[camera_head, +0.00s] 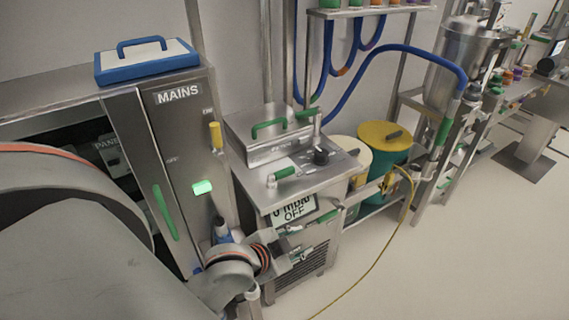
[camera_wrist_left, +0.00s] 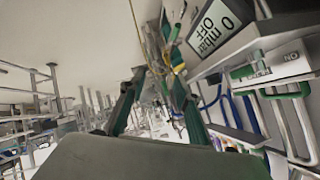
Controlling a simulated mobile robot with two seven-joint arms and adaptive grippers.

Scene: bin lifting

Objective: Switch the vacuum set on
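The vacuum set (camera_head: 341,172) is a steel box on a cabinet, with a black knob (camera_head: 321,157) and a green-handled lever (camera_head: 285,172) on top. Its front display (camera_head: 297,210) reads "0 mbar OFF"; it also shows, rotated, in the left wrist view (camera_wrist_left: 210,28). My left gripper (camera_head: 318,240) is in front of the cabinet, below the display, and looks apart from the knob. In the left wrist view, its two dark green fingers (camera_wrist_left: 158,82) stand apart with nothing clearly between them. My right gripper is in neither view.
A steel MAINS cabinet (camera_head: 170,130) with a lit green lamp (camera_head: 203,187) stands to the left. A teal drum with a yellow lid (camera_head: 384,134) is to the right. A blue hose (camera_head: 400,48) arches above, and a yellow cable (camera_head: 380,250) crosses the open floor.

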